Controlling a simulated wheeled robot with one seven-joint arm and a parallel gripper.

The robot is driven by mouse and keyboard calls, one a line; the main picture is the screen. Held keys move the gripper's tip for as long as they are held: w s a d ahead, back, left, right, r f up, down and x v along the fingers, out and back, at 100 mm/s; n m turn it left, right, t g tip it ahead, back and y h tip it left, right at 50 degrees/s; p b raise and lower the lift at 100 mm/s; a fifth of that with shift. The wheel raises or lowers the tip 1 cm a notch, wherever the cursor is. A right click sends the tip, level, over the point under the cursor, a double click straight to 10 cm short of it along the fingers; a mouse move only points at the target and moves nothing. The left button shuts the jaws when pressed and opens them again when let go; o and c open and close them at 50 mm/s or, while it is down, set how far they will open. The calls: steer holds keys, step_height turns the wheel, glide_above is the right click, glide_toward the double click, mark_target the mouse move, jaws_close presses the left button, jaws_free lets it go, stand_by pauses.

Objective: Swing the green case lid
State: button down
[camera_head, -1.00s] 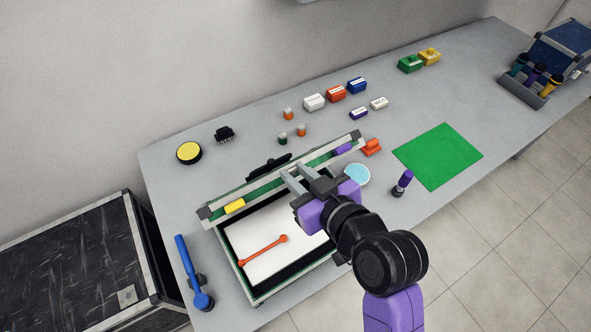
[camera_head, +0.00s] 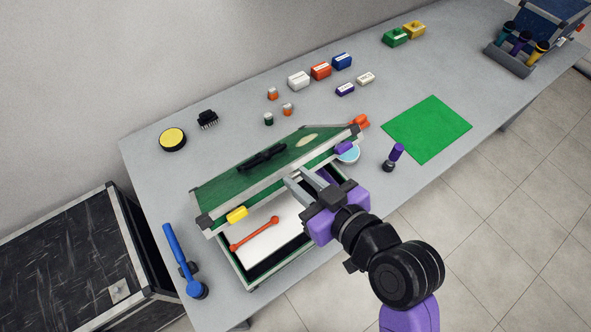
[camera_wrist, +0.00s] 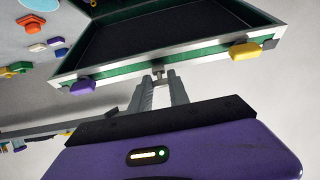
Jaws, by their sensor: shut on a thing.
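The green case lid (camera_head: 225,190) stands tilted over its case base (camera_head: 241,272), hinged side away from me. Its green outer face and black handle (camera_head: 262,158) show, and the case is partly open. Yellow (camera_head: 237,214) and purple (camera_head: 344,147) latches sit on the lid's front edge. My gripper (camera_head: 303,179) is at the middle of that edge. In the wrist view, the lid's dark inside (camera_wrist: 170,50) faces me and my gripper (camera_wrist: 158,80) is shut on a small grey tab on the rim. The contact is partly hidden in the head view.
Inside the base lie a white sheet (camera_head: 270,241) and an orange bar (camera_head: 254,235). Several small blocks lie behind.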

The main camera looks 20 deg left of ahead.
steer(key=shift+s+d+f+b, duration=0.5)
steer(key=shift+s+d+f, duration=0.2)
steer(key=shift+d+f, duration=0.2)
steer(key=shift+r, duration=0.1)
steer(key=s+d+f+b, duration=0.3)
steer(key=d+f+b, duration=0.1)
steer(key=f+b, duration=0.3)
steer(key=shift+s+d+f, duration=0.25)
steer(key=shift+s+f, duration=0.05)
steer(key=shift+f, duration=0.05)
stand_by(0.4)
